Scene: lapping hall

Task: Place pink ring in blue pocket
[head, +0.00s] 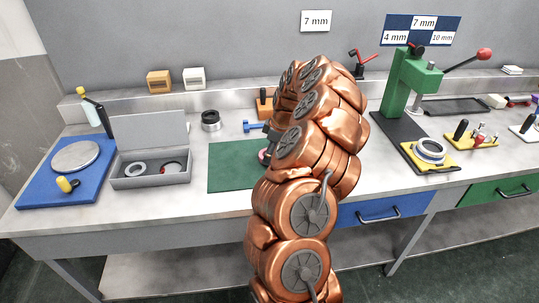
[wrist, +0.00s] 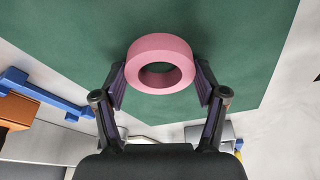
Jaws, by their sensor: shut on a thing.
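The pink ring (wrist: 160,45) is between the two fingers of my gripper (wrist: 160,82), which is shut on it, in the wrist view. Behind it is the green mat (wrist: 70,25); whether the ring touches the mat I cannot tell. In the head view a small part of the pink ring (head: 263,157) shows beside my gripper (head: 266,147), over the green mat (head: 228,170); my arm hides much of both. I cannot make out a blue pocket for certain in either view.
A grey open box (head: 150,183) holding rings stands left of the mat. A blue board (head: 40,182) with a round plate is at far left. A blue tool (head: 253,127) and black ring (head: 210,121) lie behind the mat. A green press (head: 400,85) stands at right.

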